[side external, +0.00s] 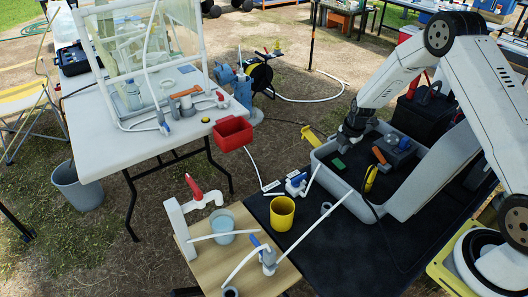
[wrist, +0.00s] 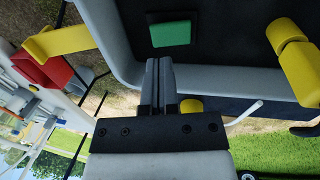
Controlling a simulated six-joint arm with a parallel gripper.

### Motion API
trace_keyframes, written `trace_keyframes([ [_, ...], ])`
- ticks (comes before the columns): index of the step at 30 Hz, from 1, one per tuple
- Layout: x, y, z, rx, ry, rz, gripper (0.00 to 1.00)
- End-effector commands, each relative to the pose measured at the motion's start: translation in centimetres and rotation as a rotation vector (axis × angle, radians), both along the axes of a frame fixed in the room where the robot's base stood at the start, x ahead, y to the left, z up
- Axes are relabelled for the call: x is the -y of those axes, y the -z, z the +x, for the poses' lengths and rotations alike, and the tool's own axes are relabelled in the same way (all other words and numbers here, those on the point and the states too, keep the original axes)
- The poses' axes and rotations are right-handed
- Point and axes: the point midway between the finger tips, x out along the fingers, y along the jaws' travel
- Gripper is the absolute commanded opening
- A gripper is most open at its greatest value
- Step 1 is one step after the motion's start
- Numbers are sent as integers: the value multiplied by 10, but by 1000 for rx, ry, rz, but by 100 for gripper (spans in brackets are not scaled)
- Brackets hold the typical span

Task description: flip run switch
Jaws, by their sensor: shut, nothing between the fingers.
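A green rectangular piece, seemingly the run switch (side external: 339,163), sits on the dark floor of a grey tray-like case (side external: 345,205). In the wrist view the green switch (wrist: 170,33) lies just beyond my fingertips, in a dark surround. Which way it is tipped cannot be told. My gripper (wrist: 158,62) is shut and empty, its fingers pointing toward the switch with a gap visible in the picture. In the side view my gripper (side external: 345,145) is over the back left part of the case, near the switch; its fingertips are hard to make out.
An orange-handled item (side external: 380,156) and a grey device (side external: 398,141) sit in the case. A yellow cup (side external: 282,212) and white tubing stand left of the case. A red bin (side external: 233,133) hangs at the white table.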

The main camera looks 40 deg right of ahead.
Motion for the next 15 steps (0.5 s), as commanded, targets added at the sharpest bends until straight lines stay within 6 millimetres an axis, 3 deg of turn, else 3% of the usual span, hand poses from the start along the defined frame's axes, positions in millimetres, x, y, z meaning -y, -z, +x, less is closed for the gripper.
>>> trace_keyframes([
  [6, 0, 25, 5, -1, 0, -1, 0],
  [15, 0, 42, 8, 0, 1, -2, 0],
])
